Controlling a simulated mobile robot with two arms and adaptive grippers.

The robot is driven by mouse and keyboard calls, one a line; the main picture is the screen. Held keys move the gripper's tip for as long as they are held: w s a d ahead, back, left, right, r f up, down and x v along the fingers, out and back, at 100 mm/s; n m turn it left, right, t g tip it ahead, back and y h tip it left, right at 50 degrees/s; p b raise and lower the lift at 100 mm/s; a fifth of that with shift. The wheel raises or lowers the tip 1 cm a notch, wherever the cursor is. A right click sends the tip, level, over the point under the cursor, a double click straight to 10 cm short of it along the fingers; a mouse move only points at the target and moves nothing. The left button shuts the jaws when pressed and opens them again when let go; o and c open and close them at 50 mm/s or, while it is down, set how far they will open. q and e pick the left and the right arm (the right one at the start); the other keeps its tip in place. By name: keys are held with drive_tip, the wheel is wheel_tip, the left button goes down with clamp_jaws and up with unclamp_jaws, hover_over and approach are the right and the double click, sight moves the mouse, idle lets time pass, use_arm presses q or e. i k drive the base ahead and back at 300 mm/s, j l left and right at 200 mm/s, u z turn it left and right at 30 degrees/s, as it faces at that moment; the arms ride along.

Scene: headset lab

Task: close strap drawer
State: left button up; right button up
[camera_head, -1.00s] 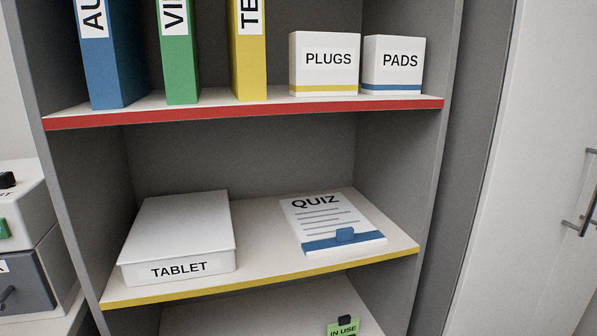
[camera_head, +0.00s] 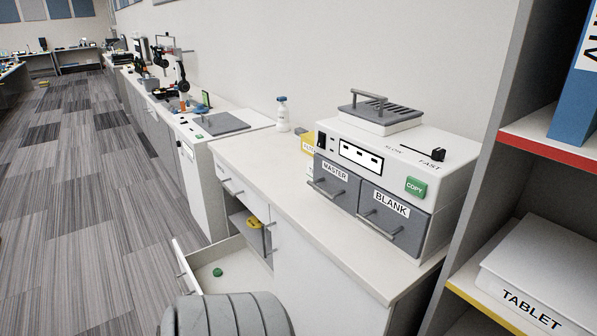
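An open white drawer (camera_head: 236,262) sticks out from the cabinet under the counter, at the lower middle of the view. A small green round object (camera_head: 217,272) lies inside it. The drawer's front panel (camera_head: 184,268) faces left and carries a bar handle. A grey ribbed part of my own body covers the near end of the drawer. Whether this drawer is the strap drawer cannot be read from any label. Neither gripper shows.
A copier box (camera_head: 452,172) with MASTER and BLANK drawers stands on the counter (camera_head: 262,178). Above the open drawer is a shut drawer (camera_head: 238,190), beside an open compartment with a yellow item (camera_head: 253,223). Shelves stand at right. Carpeted floor (camera_head: 90,200) at left is clear.

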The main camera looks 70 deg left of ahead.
sight(244, 270)
drive_tip(key=u, duration=3.1)
